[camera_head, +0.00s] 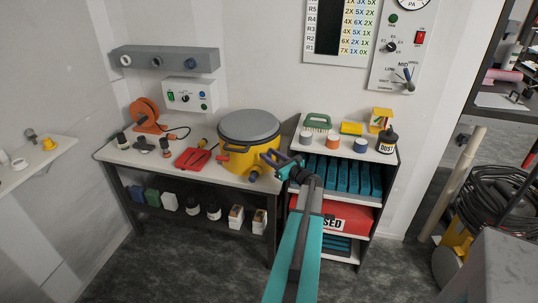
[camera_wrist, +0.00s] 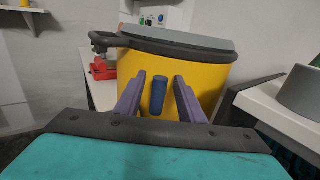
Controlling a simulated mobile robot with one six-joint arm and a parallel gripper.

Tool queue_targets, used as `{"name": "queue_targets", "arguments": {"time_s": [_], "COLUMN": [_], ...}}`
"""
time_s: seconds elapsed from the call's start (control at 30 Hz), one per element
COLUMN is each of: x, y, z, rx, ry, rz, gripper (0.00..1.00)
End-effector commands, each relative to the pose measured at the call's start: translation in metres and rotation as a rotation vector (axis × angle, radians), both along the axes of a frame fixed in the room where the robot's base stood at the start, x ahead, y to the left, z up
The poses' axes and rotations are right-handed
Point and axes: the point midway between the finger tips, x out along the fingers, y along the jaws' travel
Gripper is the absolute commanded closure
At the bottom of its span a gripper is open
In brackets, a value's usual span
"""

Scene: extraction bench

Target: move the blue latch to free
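The yellow drum (camera_head: 240,157) with a grey lid (camera_head: 250,124) stands on the bench; it also fills the middle of the wrist view (camera_wrist: 212,82). A small upright blue piece, which looks like the blue latch (camera_wrist: 158,97), shows against the drum's yellow wall. My gripper (camera_wrist: 158,100) is open, with one purple finger on each side of the blue piece and visible gaps to both. I cannot tell how deep the fingers reach around it.
A dark handle (camera_wrist: 105,39) juts from the drum's rim at the left. A shelf unit (camera_head: 345,150) with jars stands close on the right. A red item (camera_head: 192,158) and an orange reel (camera_head: 146,112) lie on the bench (camera_head: 120,155) to the left.

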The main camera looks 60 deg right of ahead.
Motion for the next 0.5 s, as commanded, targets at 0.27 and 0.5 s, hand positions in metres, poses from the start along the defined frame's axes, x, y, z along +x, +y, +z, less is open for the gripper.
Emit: {"name": "queue_targets", "arguments": {"time_s": [0.27, 0.5], "x": [0.0048, 0.0047], "y": [-0.001, -0.0008], "z": [-0.0004, -0.0003], "rx": [0.0, 0.0], "ry": [0.0, 0.0], "rz": [0.0, 0.0], "gripper": [0.64, 0.83]}}
